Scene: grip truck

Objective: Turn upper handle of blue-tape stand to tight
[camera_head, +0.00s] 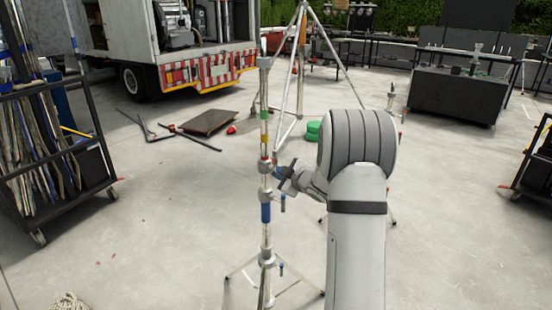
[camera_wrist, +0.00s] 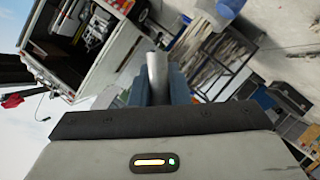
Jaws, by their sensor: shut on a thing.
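The blue-tape stand is a slim upright silver pole with a blue tape band (camera_head: 266,212), left of my arm in the head view. Colored bands in green and yellow mark it higher up. My gripper (camera_head: 283,178) is at the pole's right side, just above the blue tape, by a grey collar. In the wrist view my gripper (camera_wrist: 157,88) has its blue fingers shut on a silver, round-ended piece, apparently the upper handle (camera_wrist: 157,70). The head view mostly hides this handle behind the gripper.
The stand's legs (camera_head: 242,273) spread over the concrete floor. A white tripod stand (camera_head: 300,75) stands behind. A pole cart (camera_head: 75,150) is at left, a truck (camera_head: 200,75) at the back, a black table (camera_head: 455,95) at back right.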

